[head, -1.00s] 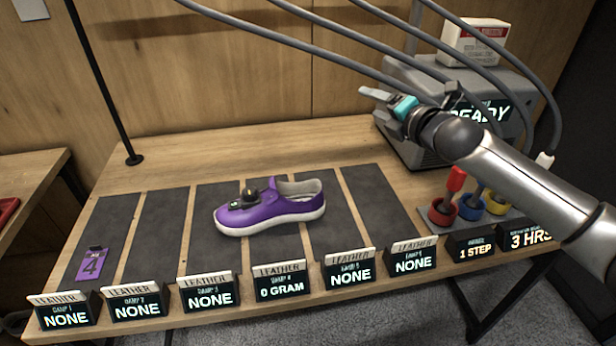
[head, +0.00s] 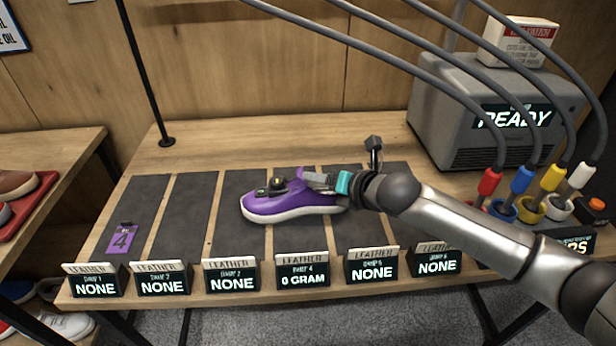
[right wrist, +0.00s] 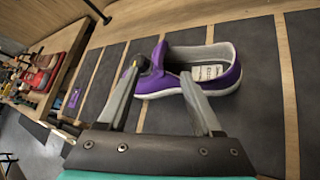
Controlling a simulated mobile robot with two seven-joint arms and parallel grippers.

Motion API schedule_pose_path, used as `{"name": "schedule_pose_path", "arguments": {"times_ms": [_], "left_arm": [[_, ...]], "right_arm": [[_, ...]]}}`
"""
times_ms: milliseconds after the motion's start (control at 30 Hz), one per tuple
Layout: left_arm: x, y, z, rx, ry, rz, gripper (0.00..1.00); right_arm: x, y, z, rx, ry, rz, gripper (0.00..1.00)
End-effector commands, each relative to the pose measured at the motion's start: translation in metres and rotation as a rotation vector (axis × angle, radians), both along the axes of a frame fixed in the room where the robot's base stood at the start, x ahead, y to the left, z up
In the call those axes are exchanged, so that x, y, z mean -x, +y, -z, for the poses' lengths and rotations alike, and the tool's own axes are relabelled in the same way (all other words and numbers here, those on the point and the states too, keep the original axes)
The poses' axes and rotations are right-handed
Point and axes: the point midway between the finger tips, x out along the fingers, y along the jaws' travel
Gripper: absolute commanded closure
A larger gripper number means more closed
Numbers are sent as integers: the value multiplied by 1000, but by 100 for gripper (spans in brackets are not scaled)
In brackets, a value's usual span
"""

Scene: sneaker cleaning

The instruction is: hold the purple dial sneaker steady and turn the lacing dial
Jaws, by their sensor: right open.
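The purple sneaker (head: 287,198) with a white sole stands upright on the dark mats, toe to the left. It also shows in the right wrist view (right wrist: 222,78). A dark dial unit (head: 277,185) sits on top of its front half. In the right wrist view the dial (right wrist: 143,64) shows close to the left fingertip. My right gripper (head: 318,180) is open and empty, its fingers over the sneaker's collar and heel end. Whether the fingers touch it I cannot tell. My left gripper is not in view.
Lit display blocks (head: 302,270) line the table's front edge. A grey machine (head: 490,115) with hoses and coloured plugs stands at the back right. A purple tag (head: 123,239) lies on the leftmost mat (head: 140,200). The left-hand mats are otherwise clear.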

Motion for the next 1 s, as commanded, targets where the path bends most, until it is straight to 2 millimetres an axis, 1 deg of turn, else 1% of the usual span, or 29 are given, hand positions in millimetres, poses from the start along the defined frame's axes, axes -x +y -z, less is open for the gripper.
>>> {"name": "schedule_pose_path", "arguments": {"times_ms": [100, 500, 700, 1000], "left_arm": [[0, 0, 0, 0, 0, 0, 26], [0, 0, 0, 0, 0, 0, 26], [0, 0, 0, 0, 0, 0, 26], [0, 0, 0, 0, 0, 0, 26]], "right_arm": [[-12, 8, 7, -2, -1, 0, 34], [-44, 26, 29, -2, 0, 2, 34], [-54, 32, 36, -1, 0, 1, 34], [-57, 34, 38, -1, 0, 1, 34]]}}
